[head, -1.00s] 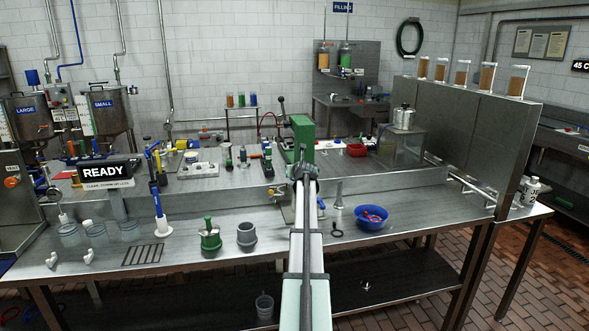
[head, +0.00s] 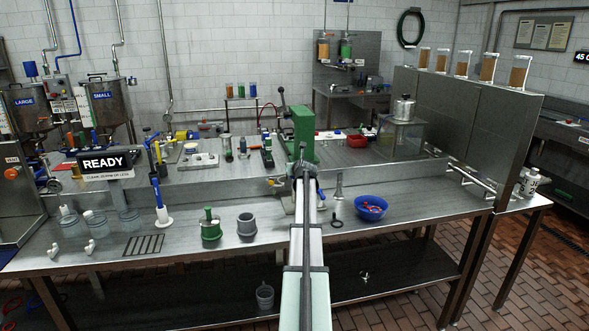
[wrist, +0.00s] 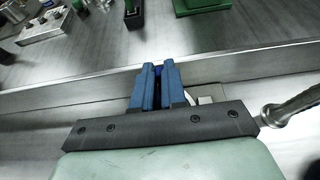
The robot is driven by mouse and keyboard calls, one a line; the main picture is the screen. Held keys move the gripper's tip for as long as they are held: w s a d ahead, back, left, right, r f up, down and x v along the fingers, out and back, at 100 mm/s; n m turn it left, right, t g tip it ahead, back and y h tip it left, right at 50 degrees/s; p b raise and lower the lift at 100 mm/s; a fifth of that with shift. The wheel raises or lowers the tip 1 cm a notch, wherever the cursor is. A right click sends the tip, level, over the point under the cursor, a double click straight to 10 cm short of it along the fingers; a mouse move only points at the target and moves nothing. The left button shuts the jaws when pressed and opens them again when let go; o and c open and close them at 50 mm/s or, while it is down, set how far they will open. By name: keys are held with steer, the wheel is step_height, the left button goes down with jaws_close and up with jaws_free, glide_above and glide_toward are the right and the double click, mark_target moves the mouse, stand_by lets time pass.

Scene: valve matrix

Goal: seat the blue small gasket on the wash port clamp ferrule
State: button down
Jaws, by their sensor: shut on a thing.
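My gripper (wrist: 158,84) has two blue fingers closed together in the wrist view. A sliver of darker blue, the blue small gasket (wrist: 158,71), shows between the fingertips; most of it is hidden by the fingers. The fingers hang over the front bench, near the edge of the raised shelf. In the head view my own arm hides the gripper and the gasket. I cannot make out the wash port clamp ferrule for certain in either view. A metal fitting with a yellow handle (head: 275,182) sits just left of my arm.
A blue bowl (head: 371,214) with red and blue pieces stands right of my arm. A dark ring (head: 336,222) and an upright metal fitting (head: 338,187) are between. A green press (head: 304,140) stands behind. A metal rod (wrist: 292,105) shows at right in the wrist view.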

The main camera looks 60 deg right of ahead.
steer(key=c, duration=1.1)
jaws_free()
steer(key=v, duration=1.4)
steer(key=shift+d, duration=0.1)
